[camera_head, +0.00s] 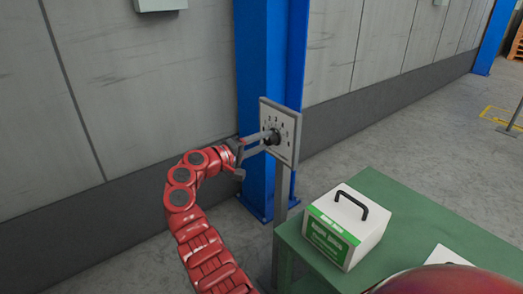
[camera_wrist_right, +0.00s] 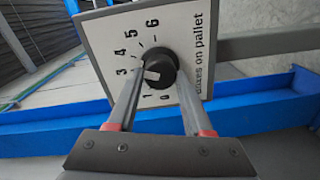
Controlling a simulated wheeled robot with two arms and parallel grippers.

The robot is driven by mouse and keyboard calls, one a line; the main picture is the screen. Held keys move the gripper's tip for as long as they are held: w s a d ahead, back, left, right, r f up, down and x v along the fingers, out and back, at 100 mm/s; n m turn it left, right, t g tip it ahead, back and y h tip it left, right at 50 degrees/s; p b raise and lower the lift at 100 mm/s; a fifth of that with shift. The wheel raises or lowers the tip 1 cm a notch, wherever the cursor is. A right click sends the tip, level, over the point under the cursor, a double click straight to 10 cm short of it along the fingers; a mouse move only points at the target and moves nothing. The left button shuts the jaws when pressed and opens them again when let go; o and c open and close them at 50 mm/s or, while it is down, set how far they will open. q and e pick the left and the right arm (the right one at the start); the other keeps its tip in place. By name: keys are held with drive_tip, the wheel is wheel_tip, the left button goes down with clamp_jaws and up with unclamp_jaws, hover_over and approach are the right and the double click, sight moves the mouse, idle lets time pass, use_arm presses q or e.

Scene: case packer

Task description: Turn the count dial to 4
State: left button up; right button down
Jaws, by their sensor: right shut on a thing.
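The count dial is a black round knob (camera_head: 274,137) on a white square panel (camera_head: 287,124) on a grey post. My right gripper (camera_head: 266,141) reaches it from the left and is shut on the knob. In the right wrist view the knob (camera_wrist_right: 154,68) sits between the two fingers of the gripper (camera_wrist_right: 154,82). The numbers 0, 1, 3, 4, 5 and 6 show around it; 2 is not readable beside the left finger. A light pointer mark on the knob faces left, roughly towards 3; its exact aim is unclear. My left gripper is not in view.
A blue column (camera_head: 258,75) stands just behind the panel, against a grey wall. A green table (camera_head: 400,222) to the right carries a white box (camera_head: 345,227) with a black handle and green label. The floor beyond the table is largely clear.

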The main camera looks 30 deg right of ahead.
drive_tip(key=shift+f+m+b, duration=0.15)
drive_tip(key=shift+m+b, duration=0.35)
drive_tip(key=shift+m, duration=0.1)
drive_tip(key=shift+c, duration=1.5)
unclamp_jaws()
drive_tip(key=s+a+p, duration=0.1)
drive_tip(key=a, duration=1.6)
drive_tip(key=shift+s+a+r, duration=0.2)
drive_tip(key=shift+s+r, duration=0.1)
